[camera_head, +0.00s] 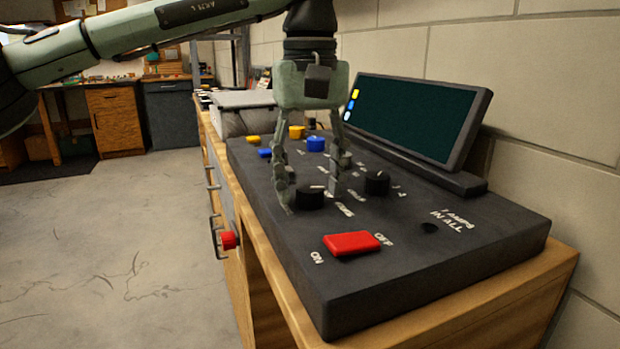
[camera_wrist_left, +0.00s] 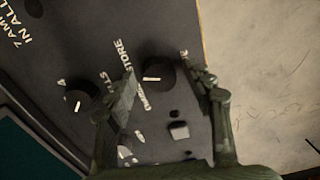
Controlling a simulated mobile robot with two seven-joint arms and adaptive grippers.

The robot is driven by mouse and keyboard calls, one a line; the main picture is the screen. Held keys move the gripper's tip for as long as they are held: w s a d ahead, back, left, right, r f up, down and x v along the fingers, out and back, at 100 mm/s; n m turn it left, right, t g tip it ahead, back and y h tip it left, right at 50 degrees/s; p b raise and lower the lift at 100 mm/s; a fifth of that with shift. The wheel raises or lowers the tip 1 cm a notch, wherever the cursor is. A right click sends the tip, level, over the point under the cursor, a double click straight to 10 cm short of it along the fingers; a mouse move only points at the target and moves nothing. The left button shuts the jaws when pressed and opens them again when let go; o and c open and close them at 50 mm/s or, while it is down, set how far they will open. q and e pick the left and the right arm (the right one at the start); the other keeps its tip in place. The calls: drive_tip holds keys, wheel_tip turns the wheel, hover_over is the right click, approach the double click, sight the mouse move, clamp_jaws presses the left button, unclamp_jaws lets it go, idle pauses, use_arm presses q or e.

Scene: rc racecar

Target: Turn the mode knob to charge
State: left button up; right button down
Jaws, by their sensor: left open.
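My left gripper (camera_head: 310,188) points down over the dark charger box (camera_head: 430,275), open, with one finger on each side of a black knob (camera_head: 310,199). In the left wrist view the same knob (camera_wrist_left: 157,78) lies between the two fingertips, with a short white pointer line on its top. White labels surround it; "STORE" is readable, and the others are too blurred or covered to read surely. Whether the fingers touch the knob, I cannot tell. A second black knob (camera_head: 377,183) stands to the right. My right gripper is not in view.
A red ON/OFF switch (camera_head: 352,243) lies in front of the knobs. Blue (camera_head: 315,145) and yellow (camera_head: 297,132) buttons lie behind. A tilted screen (camera_head: 410,115) stands at the back right by the wall. The box rests on a wooden bench (camera_head: 500,320); open floor lies left.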

use_arm(q)
drive_tip(key=shift+c, duration=0.2)
drive_tip(key=c, duration=1.1)
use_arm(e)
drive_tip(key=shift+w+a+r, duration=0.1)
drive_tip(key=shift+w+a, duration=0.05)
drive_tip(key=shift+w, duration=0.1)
use_arm(q)
drive_tip(key=shift+n, duration=0.5)
drive_tip(key=shift+r+n+p, duration=0.1)
drive_tip(key=shift+n+p, duration=0.45)
drive_tip(key=shift+n, duration=0.75)
drive_tip(key=shift+n+p, duration=0.45)
drive_tip(key=shift+n, duration=1.75)
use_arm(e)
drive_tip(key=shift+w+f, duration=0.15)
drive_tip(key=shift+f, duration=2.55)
use_arm(q)
drive_tip(key=o, duration=1.1)
